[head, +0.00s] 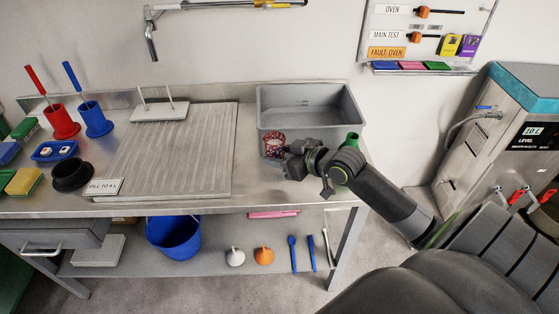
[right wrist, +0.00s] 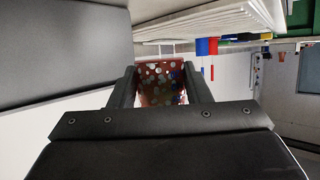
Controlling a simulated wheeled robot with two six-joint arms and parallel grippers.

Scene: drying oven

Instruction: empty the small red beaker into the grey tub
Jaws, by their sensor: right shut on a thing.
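The small red beaker (head: 274,146) is see-through, with many pale bits showing in it. It looks upright in the head view, just in front of the grey tub's near wall. My right gripper (head: 284,148) is shut on it from the right side. In the right wrist view the red beaker (right wrist: 160,84) sits between the two fingers of my right gripper (right wrist: 160,88). The grey tub (head: 312,122) stands at the back right of the steel bench, and its visible inside looks empty. My left gripper is out of view.
A ribbed grey drainboard (head: 170,155) lies left of the tub. A green object (head: 352,137) stands by the tub's right front corner, partly behind my right arm. Red (head: 63,122) and blue (head: 95,120) holders and a black bowl (head: 71,174) are at left.

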